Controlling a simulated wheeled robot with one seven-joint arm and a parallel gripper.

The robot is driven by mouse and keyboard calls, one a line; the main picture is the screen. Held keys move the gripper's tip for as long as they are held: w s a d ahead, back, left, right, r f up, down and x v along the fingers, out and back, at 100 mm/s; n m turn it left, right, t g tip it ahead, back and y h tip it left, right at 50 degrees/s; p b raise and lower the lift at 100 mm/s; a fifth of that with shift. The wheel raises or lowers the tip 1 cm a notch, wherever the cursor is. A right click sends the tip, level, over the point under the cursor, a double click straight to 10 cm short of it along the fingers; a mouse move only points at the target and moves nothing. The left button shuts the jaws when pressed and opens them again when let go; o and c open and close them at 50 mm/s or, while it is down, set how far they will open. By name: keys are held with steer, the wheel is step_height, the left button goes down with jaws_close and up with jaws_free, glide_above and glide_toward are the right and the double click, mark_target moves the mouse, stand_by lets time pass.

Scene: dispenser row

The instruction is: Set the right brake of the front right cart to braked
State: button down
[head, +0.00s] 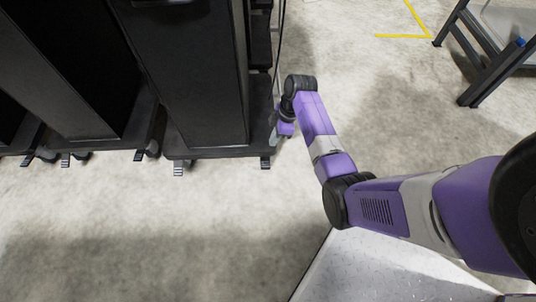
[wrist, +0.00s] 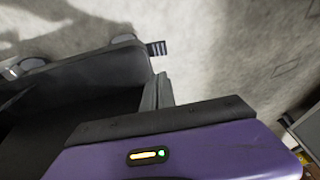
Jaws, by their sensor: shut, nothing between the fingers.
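The front right cart (head: 205,75) is a tall dark cabinet on a low dark base. Its right brake (head: 265,162) is a small ribbed black pedal at the right end of the base's front edge. Its left brake (head: 178,169) sticks out near the left end. My gripper (head: 274,136) is low beside the base's right side, close to the right brake but apart from it. In the wrist view, my gripper's grey fingers (wrist: 160,90) are together and empty, beside the dark base (wrist: 85,75). A ribbed pedal (wrist: 156,48) shows just beyond them. I cannot tell the pedal's tilt.
More dark carts (head: 75,60) with similar pedals stand close on the left. A dark-framed table (head: 490,45) stands at the upper right. A yellow floor line (head: 405,36) lies near it. The concrete floor in front of the carts is clear.

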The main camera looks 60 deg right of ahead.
steer(key=b, duration=0.7)
glide_toward(264, 165)
steer(key=x, duration=0.5)
steer(key=shift+w, duration=0.2)
steer(key=shift+s+a+f, duration=0.1)
steer(key=shift+a+f, duration=0.05)
steer(key=shift+f, duration=0.4)
steer(key=shift+s+a, duration=0.1)
steer(key=shift+t+h, duration=0.3)
steer(key=shift+f, duration=0.1)
